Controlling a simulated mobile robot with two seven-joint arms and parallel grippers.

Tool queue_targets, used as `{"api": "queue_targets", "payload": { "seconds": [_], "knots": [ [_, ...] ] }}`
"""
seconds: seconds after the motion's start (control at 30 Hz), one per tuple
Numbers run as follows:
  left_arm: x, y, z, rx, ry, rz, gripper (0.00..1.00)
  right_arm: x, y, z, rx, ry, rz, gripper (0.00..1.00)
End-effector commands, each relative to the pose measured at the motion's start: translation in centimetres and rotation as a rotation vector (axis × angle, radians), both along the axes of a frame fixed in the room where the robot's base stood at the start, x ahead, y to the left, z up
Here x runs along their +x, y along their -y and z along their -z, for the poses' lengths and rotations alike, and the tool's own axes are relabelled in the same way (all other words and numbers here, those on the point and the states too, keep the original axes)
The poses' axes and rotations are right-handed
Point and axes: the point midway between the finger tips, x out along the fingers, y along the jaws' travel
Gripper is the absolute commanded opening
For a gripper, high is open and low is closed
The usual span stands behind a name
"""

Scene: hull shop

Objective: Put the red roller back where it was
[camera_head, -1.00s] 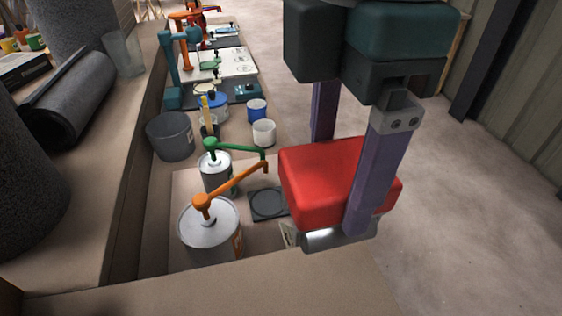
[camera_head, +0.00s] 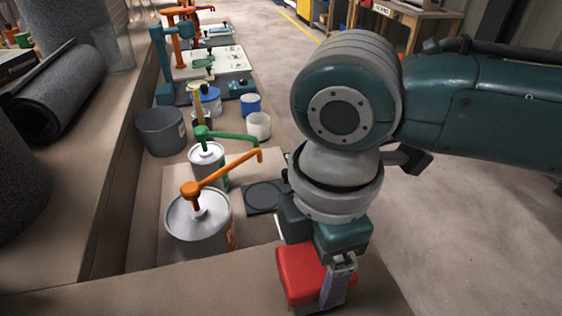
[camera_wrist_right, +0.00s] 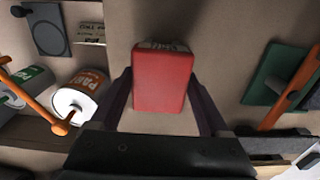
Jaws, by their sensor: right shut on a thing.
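The red roller is seen as a red, rounded block (camera_head: 299,272) in the head view, low in the picture over the brown front ledge. My right gripper (camera_head: 322,296) is shut on it, with one purple finger showing in front. In the right wrist view the red block (camera_wrist_right: 162,80) sits between both fingers of my gripper (camera_wrist_right: 161,88), a pale ribbed end just beyond it. I cannot tell whether it touches the surface below. My left gripper is out of view.
An orange-pump can (camera_head: 200,225) and a green-pump can (camera_head: 207,160) stand left of my arm. A dark square pad with a round recess (camera_head: 265,196) lies beside them. A green plate with an orange handle (camera_wrist_right: 268,82) lies at right in the wrist view. Ledge surface around the block is bare.

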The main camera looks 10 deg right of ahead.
Motion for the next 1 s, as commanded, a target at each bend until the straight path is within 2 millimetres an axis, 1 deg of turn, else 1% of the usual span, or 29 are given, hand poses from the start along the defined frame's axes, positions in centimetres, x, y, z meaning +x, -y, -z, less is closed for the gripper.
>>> {"api": "queue_targets", "payload": {
  "seconds": [0.03, 0.07, 0.37, 0.87, 0.9, 1.0],
  "knots": [
    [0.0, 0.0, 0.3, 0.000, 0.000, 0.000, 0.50, 0.0, -0.1, 0.5, 0.001, 0.001, 0.000, 0.00],
    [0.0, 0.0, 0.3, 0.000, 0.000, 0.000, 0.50, 0.0, 0.0, 0.7, 0.001, 0.001, 0.000, 0.00],
    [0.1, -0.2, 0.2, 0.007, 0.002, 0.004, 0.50, 0.1, -0.1, 0.7, 0.001, 0.002, -0.001, 0.00],
    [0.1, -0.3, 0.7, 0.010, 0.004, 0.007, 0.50, -0.3, 0.1, 2.3, -0.004, -0.006, -0.001, 0.00],
    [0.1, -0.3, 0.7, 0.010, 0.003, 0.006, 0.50, -0.3, 0.2, 2.4, -0.006, -0.009, -0.001, 0.82],
    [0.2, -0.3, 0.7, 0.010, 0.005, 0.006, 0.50, -0.3, 0.2, 2.4, -0.007, -0.009, -0.001, 0.94]
  ]
}}
